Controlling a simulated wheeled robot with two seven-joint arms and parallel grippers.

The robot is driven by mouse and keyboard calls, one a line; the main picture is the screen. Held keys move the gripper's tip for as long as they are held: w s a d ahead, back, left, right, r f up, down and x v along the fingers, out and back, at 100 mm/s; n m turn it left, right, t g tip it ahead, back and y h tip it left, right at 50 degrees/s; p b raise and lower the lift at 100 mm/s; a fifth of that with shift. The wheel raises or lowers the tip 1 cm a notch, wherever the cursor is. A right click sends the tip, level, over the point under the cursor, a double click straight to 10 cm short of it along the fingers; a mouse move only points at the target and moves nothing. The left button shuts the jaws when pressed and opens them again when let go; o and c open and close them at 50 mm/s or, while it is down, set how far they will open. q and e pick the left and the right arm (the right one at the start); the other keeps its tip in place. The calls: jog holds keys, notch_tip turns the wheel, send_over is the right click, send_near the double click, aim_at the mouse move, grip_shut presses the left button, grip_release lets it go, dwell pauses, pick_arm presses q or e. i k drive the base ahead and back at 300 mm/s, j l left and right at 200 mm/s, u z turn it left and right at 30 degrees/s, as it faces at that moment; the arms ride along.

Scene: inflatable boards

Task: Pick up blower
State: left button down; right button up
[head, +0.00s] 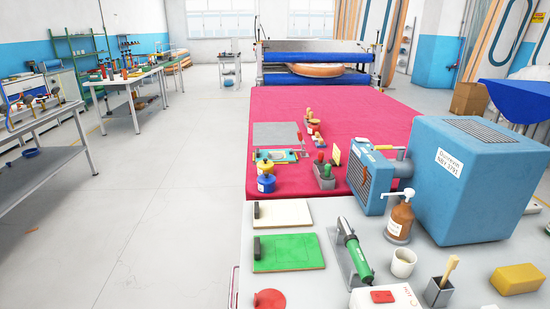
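A green and grey hand-held hot-air blower (354,251) leans tilted on a grey metal stand on the near grey table, right of the centre. A large blue box-shaped machine (470,185) with a top grille and a white label stands behind it to the right; its left side has a grey pipe and a blue vented block (369,178). The frame does not settle which of the two is the task's blower. Neither of my grippers is in view.
Around the green tool on the near table (308,285) are a green board (289,252), a brown pump bottle (399,215), a white cup (403,262) and a yellow sponge (516,279). Small tools lie on the red-covered table (355,110) beyond. The floor at left is open.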

aim_at(351, 241)
jog(key=k+l+u, duration=0.1)
jog(key=l+u, duration=0.25)
jog(key=k+l+u, duration=0.1)
jog(key=u, duration=0.3)
